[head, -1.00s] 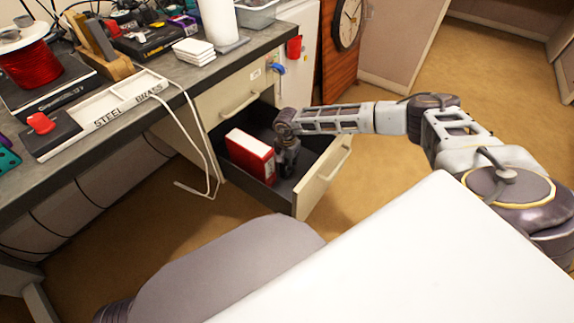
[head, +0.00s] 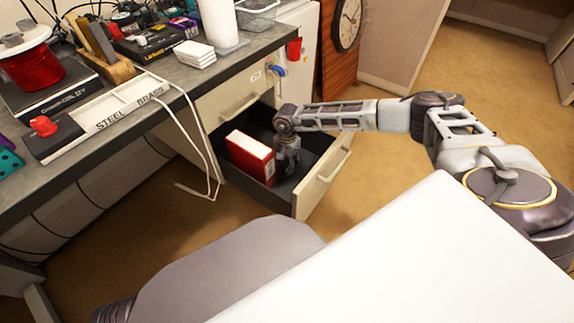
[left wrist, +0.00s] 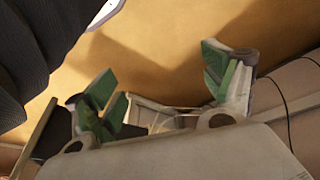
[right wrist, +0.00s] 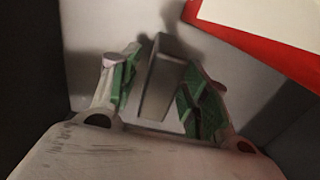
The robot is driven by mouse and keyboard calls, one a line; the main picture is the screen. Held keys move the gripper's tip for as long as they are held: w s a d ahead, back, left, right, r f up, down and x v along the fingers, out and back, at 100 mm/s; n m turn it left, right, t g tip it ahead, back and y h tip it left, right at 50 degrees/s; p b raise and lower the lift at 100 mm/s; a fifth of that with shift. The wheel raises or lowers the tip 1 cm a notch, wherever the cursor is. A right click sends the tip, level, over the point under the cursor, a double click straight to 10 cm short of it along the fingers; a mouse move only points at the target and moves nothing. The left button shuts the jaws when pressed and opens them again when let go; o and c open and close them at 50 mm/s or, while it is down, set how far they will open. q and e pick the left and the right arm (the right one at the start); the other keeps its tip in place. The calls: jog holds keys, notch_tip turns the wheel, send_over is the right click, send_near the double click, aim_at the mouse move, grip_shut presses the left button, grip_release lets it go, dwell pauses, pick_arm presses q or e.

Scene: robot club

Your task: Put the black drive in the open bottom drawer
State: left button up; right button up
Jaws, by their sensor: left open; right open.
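The bottom drawer (head: 325,187) of the desk is pulled open. My right gripper (head: 287,168) reaches down into it, beside a red and white box. In the right wrist view the black drive (right wrist: 163,80), a dark grey block, stands on the drawer floor between the spread green fingers of my right gripper (right wrist: 158,95). The fingers look apart from it. In the head view the drive is hidden behind the gripper. My left gripper (left wrist: 165,95) is open and empty above the tan floor in the left wrist view; it does not show in the head view.
The red and white box (head: 250,157) stands in the drawer left of my right gripper; it also shows in the right wrist view (right wrist: 265,40). White cables (head: 200,150) hang off the desk edge (head: 130,115) near the drawer. The desk top is cluttered.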

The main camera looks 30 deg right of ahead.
notch_tip(320, 180, up, 3)
jog(key=shift+f+p, duration=0.1)
jog(key=shift+p, duration=0.2)
notch_tip(320, 180, up, 6)
jog(key=shift+f+p, duration=0.1)
jog(key=shift+p, duration=0.55)
pick_arm(q)
jog(key=shift+w+a+f+g, duration=0.1)
jog(key=shift+a+f+g, duration=0.1)
jog(key=shift+f, duration=0.35)
jog(key=shift+w+a+f+g, duration=0.1)
jog(key=shift+a+f, duration=0.05)
jog(key=shift+f, duration=0.4)
pick_arm(e)
jog(key=shift+r, duration=0.6)
pick_arm(q)
jog(key=shift+w+r+y, duration=0.1)
jog(key=shift+y, duration=0.2)
